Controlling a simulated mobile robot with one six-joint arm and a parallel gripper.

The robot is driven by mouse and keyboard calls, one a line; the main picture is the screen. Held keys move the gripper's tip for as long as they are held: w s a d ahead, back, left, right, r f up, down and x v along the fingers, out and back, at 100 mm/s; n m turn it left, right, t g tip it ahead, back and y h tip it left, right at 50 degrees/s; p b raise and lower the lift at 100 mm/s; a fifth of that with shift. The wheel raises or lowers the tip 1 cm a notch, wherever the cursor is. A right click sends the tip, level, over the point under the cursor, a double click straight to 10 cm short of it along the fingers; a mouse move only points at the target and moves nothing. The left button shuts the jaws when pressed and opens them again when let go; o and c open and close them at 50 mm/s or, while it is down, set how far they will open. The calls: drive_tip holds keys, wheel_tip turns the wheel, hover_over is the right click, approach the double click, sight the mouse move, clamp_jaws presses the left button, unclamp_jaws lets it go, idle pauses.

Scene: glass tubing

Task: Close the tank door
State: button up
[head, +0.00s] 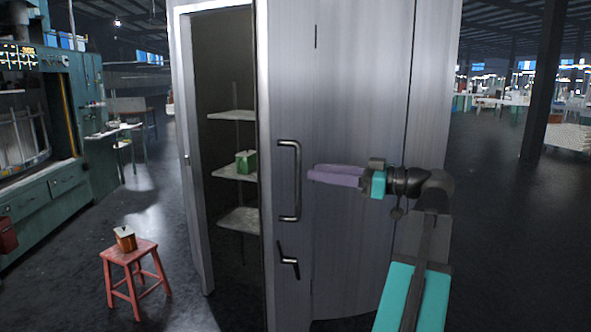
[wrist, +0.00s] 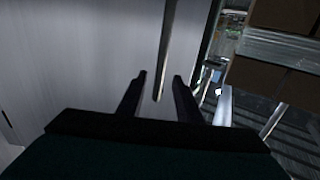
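The tank (head: 360,70) is a tall, round, brushed-metal cabinet. Its metal door (head: 268,130) stands open, and the dark inside shows to its left. A dark bar handle (head: 297,180) is on the door, with a smaller lever handle (head: 290,262) below it. My gripper (head: 310,175) is just right of the bar handle, fingers pointing at it. In the wrist view, my gripper (wrist: 160,76) has its two fingers apart. The bar handle (wrist: 168,40) lines up between them; whether it lies within the fingers or just ahead is unclear.
Inside the tank are shelves (head: 238,222) and a green box (head: 246,161). A red stool (head: 128,250) with a small orange-brown box (head: 125,238) stands on the floor at left. A teal machine (head: 45,195) is farther left. The floor between stool and tank is clear.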

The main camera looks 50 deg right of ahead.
sight(298, 170)
drive_tip(key=shift+p+x, duration=0.55)
drive_tip(key=shift+x, duration=2.85)
